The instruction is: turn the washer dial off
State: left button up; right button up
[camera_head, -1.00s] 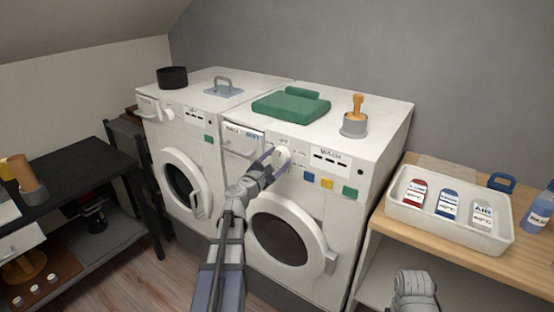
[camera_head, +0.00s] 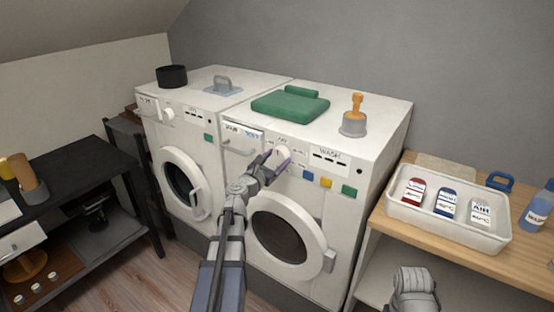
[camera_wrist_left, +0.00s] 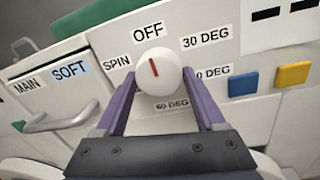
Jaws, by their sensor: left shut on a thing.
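The washer dial (camera_wrist_left: 168,82) is a round white knob on the front panel of the right machine, the washer (camera_head: 345,199). Its red mark points up and slightly left, toward the OFF label (camera_wrist_left: 149,31). SPIN, 30 DEG and 60 DEG labels also surround it. My left gripper (camera_wrist_left: 160,88) is shut on the dial, with one purple finger on each side. In the head view my left gripper (camera_head: 274,161) partly hides the dial. My right gripper is not in view.
A drawer with MAIN and SOFT labels (camera_wrist_left: 69,72) is left of the dial. Blue (camera_wrist_left: 243,83) and yellow (camera_wrist_left: 293,75) buttons are to its right. A folded green cloth (camera_head: 290,105) lies on top.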

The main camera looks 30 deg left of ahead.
pick_arm(q)
jog(key=o, duration=1.3)
jog(key=shift+o, duration=0.2)
jog(key=shift+s, duration=0.15)
jog(key=s, duration=0.7)
jog(key=shift+s, duration=0.3)
